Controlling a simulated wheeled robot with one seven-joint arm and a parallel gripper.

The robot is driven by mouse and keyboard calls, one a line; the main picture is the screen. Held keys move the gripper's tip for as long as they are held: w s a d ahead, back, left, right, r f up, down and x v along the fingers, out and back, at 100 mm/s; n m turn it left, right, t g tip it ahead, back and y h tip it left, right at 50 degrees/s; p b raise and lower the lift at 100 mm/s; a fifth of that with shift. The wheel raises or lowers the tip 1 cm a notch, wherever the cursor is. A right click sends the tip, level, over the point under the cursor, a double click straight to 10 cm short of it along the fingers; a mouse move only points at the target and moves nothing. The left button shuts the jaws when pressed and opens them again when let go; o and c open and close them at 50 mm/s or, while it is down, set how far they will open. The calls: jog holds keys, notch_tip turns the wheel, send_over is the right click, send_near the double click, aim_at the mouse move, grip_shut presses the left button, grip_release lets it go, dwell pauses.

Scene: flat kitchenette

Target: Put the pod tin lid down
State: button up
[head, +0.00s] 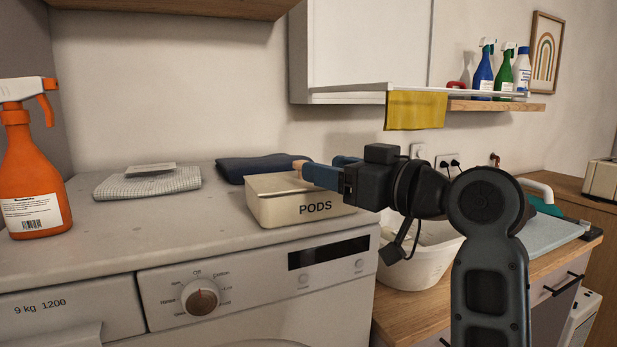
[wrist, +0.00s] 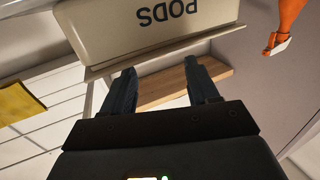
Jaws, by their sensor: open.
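The pod tin (head: 283,211) is a cream box marked PODS, upright near the front edge of the washing machine top. It also shows upside down in the wrist view (wrist: 110,28). A thin pale strip (wrist: 160,52) runs along its top edge there; I cannot tell whether it is the lid or the rim. My gripper (head: 318,170) is at the tin's top right in the head view. In the wrist view my gripper (wrist: 161,78) has its dark fingers apart, with nothing seen held between them. A small tan piece (head: 299,166) shows at the fingertips; its nature is unclear.
A folded checked cloth (head: 118,188) bears a small pale flat piece (head: 150,169). A dark folded cloth (head: 240,168) lies behind the tin. An orange spray bottle (head: 32,165) stands at left. A white basin (head: 415,265) is at right.

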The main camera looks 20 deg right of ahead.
jog(key=shift+p+x, duration=0.6)
jog(key=shift+x, duration=2.2)
jog(key=shift+r, duration=0.1)
jog(key=shift+c, duration=0.2)
grip_shut()
